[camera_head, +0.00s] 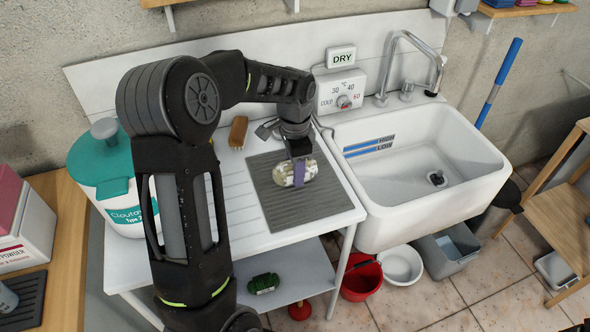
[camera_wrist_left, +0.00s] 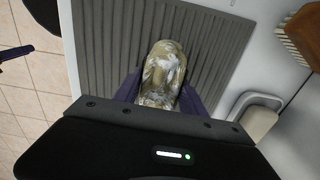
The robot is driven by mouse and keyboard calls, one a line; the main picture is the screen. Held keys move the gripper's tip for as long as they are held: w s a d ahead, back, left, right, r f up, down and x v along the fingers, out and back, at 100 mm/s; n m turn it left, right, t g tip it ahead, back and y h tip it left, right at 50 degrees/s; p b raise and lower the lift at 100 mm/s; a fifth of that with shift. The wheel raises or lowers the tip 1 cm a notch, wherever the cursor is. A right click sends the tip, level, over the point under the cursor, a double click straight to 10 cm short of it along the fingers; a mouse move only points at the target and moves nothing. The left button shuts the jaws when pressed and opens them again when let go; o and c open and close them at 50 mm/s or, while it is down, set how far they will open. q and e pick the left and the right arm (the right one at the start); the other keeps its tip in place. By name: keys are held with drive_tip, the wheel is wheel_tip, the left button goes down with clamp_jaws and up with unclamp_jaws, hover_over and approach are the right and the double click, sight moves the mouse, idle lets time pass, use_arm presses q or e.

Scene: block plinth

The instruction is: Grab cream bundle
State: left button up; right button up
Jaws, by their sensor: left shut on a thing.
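The cream bundle (camera_head: 286,174) is a rounded, mottled cream and olive piece with a purple band-like part across it in the head view. It is at the grey ribbed mat (camera_head: 325,194) on the white drainboard. My left gripper (camera_head: 299,172) comes down over it from above and is shut on it. In the left wrist view the bundle (camera_wrist_left: 164,72) sits between the purple fingers of my left gripper (camera_wrist_left: 162,95), with the mat behind it. I cannot tell whether the bundle touches the mat.
A white sink (camera_head: 440,205) with a tap (camera_head: 395,62) stands right of the drainboard. A brown brush (camera_head: 238,132) lies behind the mat. A teal-lidded tub (camera_head: 100,160) stands at the left. A red bucket (camera_head: 361,280) and a green bundle (camera_head: 263,284) are lower down.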

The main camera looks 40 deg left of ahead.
use_arm(q)
drive_tip(key=c, duration=0.6)
drive_tip(key=shift+c, duration=0.2)
wheel_tip(320, 180, up, 10)
drive_tip(key=shift+r+b, duration=0.1)
drive_tip(key=shift+b, duration=0.4)
